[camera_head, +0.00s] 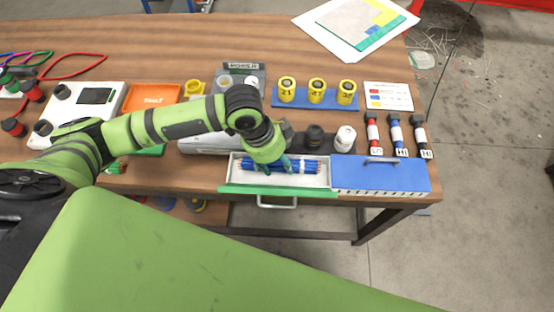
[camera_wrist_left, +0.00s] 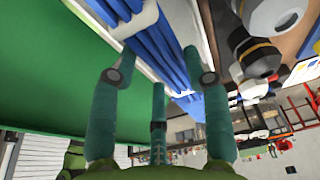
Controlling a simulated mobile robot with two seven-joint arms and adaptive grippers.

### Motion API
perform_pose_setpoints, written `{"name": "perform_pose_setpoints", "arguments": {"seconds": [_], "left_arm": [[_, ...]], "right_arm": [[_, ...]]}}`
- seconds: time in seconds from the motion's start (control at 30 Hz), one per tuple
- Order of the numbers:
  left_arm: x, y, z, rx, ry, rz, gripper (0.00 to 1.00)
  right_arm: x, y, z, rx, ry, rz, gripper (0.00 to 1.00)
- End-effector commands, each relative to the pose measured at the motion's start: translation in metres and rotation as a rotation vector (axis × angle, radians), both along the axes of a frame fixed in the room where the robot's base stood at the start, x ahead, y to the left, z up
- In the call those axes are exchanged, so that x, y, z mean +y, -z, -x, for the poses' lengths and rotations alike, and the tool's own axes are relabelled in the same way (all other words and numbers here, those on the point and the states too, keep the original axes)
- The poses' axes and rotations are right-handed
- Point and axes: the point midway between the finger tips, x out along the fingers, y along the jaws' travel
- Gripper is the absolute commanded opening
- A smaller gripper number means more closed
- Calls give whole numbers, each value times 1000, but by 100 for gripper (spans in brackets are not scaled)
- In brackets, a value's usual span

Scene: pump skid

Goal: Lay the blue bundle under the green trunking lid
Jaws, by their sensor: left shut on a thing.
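The blue bundle (camera_head: 303,166) is a row of blue cables with pale bands. It lies lengthwise within the open white trunking channel (camera_head: 318,182) at the table's front edge. My left gripper (camera_head: 277,164) reaches down into the channel and is shut on the bundle. The green trunking lid (camera_head: 270,191) shows as a strip along the channel's front edge, swung open. A broad green face in the wrist view (camera_wrist_left: 50,70) looks like this lid. My right gripper is not in view.
A shut blue lid (camera_head: 390,177) with a handle adjoins the channel on the right. Black and white fittings (camera_head: 345,138) stand just behind. A blue rack (camera_head: 330,104) of yellow cylinders stands further back. Red, blue and black tagged pieces (camera_head: 395,135) lie at right.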

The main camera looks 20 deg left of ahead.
Motion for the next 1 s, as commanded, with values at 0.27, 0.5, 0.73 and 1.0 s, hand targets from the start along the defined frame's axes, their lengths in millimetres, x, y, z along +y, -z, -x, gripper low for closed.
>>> {"name": "perform_pose_setpoints", "arguments": {"seconds": [0.27, 0.5, 0.73, 1.0], "left_arm": [[0, 6, 0, 0, -1, 1, 22], [0, 13, 0, 0, 0, 0, 22], [0, 20, 0, 0, 0, 1, 22], [0, 28, 0, 0, 0, 1, 22]], "right_arm": [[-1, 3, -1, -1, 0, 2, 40], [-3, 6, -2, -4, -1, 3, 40], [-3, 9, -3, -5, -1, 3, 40], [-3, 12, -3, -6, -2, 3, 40]]}}
